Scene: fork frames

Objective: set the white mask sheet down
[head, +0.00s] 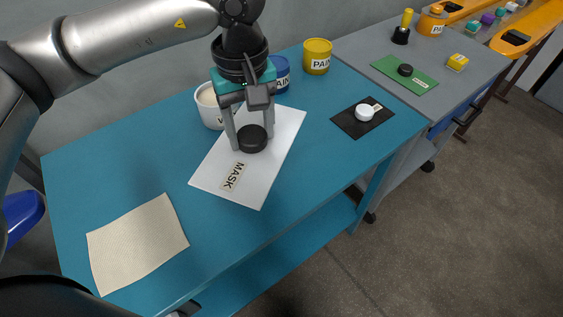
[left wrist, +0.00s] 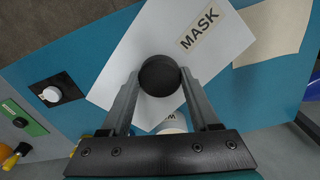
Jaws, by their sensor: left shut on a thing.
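The white mask sheet (head: 218,168) carries a MASK label and a round black knob (head: 252,139). My left gripper (head: 253,132) points down with its two fingers on either side of the knob, shut on it. The left wrist view shows the knob (left wrist: 159,76) between the fingertips and the sheet (left wrist: 128,62) spreading out around it. The sheet is over the blue table top (head: 130,185); I cannot tell whether it touches the table or hangs just above it. My right gripper is not in view.
A white pot (head: 208,108) stands close to the sheet's back left. Blue (head: 281,74) and yellow (head: 317,57) paint pots stand behind. A beige cloth (head: 138,242) lies front left. A black plate with a white knob (head: 364,114) lies right. Blue table is bare between cloth and sheet.

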